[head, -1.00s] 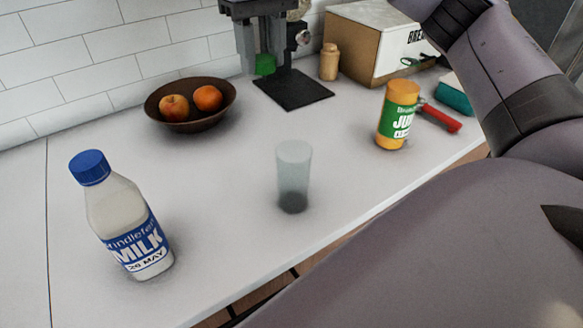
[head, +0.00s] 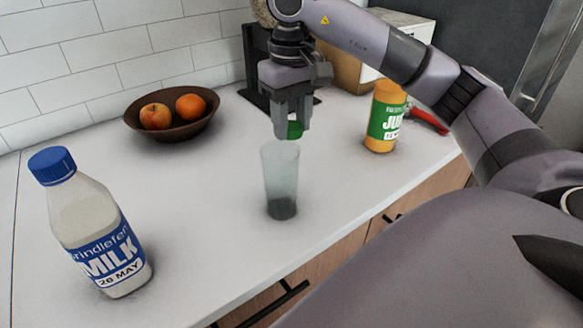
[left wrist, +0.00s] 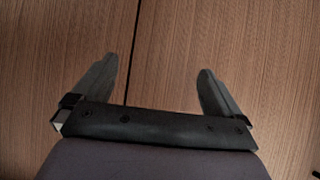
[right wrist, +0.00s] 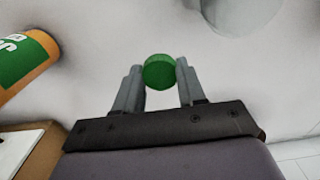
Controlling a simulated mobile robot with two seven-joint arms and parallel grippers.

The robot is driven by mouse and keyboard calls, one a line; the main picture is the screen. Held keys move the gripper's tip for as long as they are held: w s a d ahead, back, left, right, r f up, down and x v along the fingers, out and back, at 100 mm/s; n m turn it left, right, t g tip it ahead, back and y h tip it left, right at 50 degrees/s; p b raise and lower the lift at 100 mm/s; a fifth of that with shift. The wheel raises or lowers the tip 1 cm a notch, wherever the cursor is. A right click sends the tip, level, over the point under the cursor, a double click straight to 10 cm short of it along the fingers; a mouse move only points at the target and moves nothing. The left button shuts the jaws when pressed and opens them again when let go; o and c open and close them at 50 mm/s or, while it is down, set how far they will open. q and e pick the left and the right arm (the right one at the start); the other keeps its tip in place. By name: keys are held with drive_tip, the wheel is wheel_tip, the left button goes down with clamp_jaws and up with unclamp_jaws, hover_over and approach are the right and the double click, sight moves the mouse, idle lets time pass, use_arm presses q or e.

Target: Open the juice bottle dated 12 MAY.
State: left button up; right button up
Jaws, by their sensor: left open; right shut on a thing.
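The juice bottle (head: 385,118) stands upright on the counter at the right, with orange juice and a green label. Its top shows no cap. The small date on its label is too blurred to read. Part of the bottle shows at the left of the right wrist view (right wrist: 25,62). My right gripper (head: 292,128) is shut on a round green cap (right wrist: 159,72), held above the counter and apart from the bottle. In the head view the cap appears just above the glass's rim. My left gripper (left wrist: 152,70) is open and empty before brown wood panels.
An empty-looking clear glass (head: 281,180) stands mid-counter. A fruit bowl (head: 170,128) is near the tiled wall. A red-handled tool (head: 428,121) lies beside the juice.

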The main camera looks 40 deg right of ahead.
sight(292, 126)
wheel_tip(292, 126, down, 4)
drive_tip(key=shift+r, duration=0.2)
drive_tip(key=shift+f, duration=0.6)
wheel_tip(292, 126, down, 4)
drive_tip(key=shift+f, duration=0.1)
drive_tip(key=shift+f, duration=0.1)
drive_tip(key=o, duration=1.2)
drive_tip(key=shift+c, duration=0.2)
